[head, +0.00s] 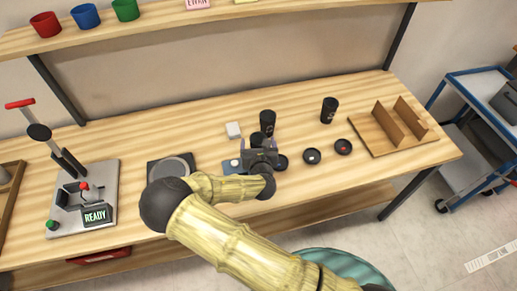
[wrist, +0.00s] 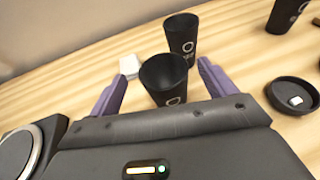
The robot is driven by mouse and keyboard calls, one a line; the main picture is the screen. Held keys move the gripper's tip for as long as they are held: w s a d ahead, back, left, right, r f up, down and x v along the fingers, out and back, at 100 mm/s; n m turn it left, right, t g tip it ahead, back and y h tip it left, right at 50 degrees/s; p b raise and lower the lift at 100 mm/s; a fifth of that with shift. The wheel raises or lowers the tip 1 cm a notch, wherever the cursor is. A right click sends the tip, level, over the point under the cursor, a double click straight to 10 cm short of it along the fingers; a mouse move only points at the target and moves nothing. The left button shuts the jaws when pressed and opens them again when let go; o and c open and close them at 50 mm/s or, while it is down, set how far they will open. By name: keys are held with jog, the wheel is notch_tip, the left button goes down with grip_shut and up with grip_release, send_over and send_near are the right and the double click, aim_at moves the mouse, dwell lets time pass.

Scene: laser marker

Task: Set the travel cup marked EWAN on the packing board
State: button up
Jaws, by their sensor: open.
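Three black travel cups stand upright and open-topped on the bench. The nearest cup (wrist: 163,84) is between the open fingers of my gripper (wrist: 162,76), with a gap on each side; in the head view it is mostly hidden behind my gripper (head: 258,145). A second cup (head: 267,122) stands just behind it, and a third cup (head: 329,109) stands farther right. Each cup in the wrist view has a pale ring mark with small writing, too small to read. A wooden board with upright dividers (head: 372,134), probably the packing board, lies empty at the right end.
Black lids (head: 312,156) lie right of my gripper; another lid (head: 343,147) has a red mark. A small white block (head: 233,130) is left of the cups. A marker machine (head: 84,200) reading READY stands left. A pink EWAN note (head: 198,4) hangs on the shelf above.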

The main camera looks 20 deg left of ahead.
aim_at(258, 135)
jog(key=shift+w, duration=0.1)
jog(key=shift+f+p+x, duration=0.15)
jog(key=shift+p+x, duration=0.3)
jog(key=shift+x, duration=0.8)
jog(key=shift+f+p+x, duration=0.15)
jog(key=shift+p+x, duration=0.25)
jog(key=shift+x, duration=0.85)
jog(key=shift+d, duration=0.1)
jog(key=c, duration=0.7)
